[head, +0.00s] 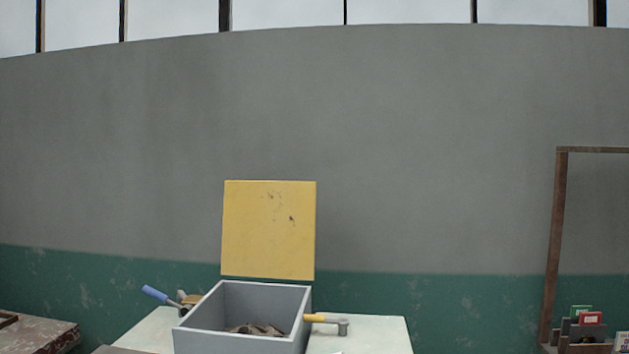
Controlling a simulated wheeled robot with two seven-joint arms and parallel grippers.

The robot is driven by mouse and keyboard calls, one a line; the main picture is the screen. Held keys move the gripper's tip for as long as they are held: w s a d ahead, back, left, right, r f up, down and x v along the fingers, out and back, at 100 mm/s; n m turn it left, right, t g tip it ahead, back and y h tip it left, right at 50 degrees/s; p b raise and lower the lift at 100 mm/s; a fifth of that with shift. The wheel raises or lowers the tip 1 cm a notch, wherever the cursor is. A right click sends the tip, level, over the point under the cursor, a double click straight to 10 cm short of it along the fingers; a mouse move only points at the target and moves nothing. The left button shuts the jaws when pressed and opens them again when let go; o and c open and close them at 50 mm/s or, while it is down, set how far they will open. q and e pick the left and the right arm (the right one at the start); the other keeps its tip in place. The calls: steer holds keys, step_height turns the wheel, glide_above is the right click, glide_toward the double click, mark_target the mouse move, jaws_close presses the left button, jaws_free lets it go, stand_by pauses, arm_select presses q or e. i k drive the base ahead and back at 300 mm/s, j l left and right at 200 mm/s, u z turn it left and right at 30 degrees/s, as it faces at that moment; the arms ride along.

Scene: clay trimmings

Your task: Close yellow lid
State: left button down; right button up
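The yellow lid (268,230) stands upright, open, at the back edge of a grey box (243,340). The box sits on a pale table, and its open top faces me. Brown clay trimmings (256,329) lie inside on the box floor. Neither of my grippers shows in the head view.
The pale table (375,333) has a yellow-handled tool (327,320) right of the box and a blue-handled tool (157,295) at its left. A worn table (40,335) stands at far left. A brown frame (557,240) and small boxes (590,318) are at right.

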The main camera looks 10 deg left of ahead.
mark_target(269, 227)
steer(key=i+l, duration=0.3)
steer(key=l, duration=0.15)
steer(key=i+l, duration=0.55)
steer(key=l, duration=0.25)
steer(key=i+l+u, duration=0.1)
steer(key=i+l, duration=0.2)
steer(key=l, duration=0.15)
steer(key=i+l, duration=0.3)
steer(key=l, duration=0.15)
